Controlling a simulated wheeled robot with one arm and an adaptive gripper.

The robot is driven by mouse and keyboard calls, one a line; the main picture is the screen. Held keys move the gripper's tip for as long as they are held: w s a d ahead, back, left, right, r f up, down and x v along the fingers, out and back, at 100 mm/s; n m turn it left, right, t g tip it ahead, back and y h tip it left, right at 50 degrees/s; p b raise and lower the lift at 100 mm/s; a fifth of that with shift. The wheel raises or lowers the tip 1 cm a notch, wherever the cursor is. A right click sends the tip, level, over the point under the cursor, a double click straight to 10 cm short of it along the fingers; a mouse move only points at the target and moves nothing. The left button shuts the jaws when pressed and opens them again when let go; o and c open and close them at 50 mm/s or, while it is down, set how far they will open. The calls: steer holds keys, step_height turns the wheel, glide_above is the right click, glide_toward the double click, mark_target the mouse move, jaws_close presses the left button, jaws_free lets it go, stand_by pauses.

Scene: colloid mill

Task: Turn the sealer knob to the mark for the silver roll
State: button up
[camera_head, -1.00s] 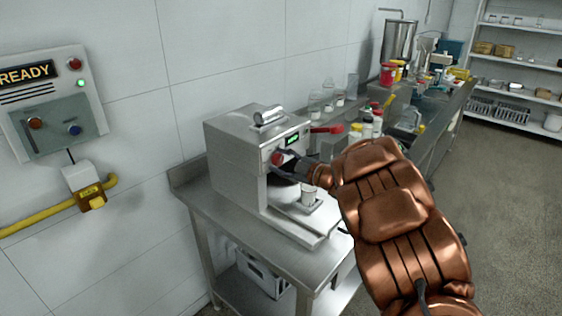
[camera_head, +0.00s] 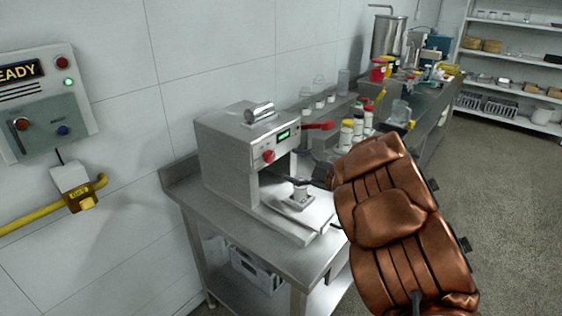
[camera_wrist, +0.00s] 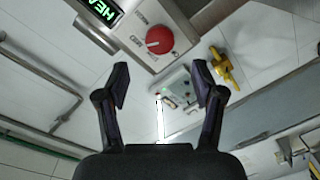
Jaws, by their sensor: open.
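The sealer (camera_head: 232,165) is a boxy silver machine on a steel table, with a lit green display (camera_head: 282,135) and a silver roll (camera_head: 259,112) on top. Its red round knob (camera_head: 268,156) is on the front face. In the wrist view the knob (camera_wrist: 160,40) shows a white pointer line toward the picture's left, with small printed labels around it, too small to read surely. My gripper (camera_wrist: 162,82) is open and empty, its fingers apart from the knob. In the head view my arm partly hides it, below and right of the knob.
A red lever handle (camera_head: 318,125) sticks out right of the display. Jars (camera_head: 346,133) stand on the counter behind. A wall panel (camera_head: 45,105) and yellow pipe (camera_head: 35,222) are left.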

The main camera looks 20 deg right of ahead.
steer(key=shift+v, duration=2)
steer(key=shift+w, duration=0.1)
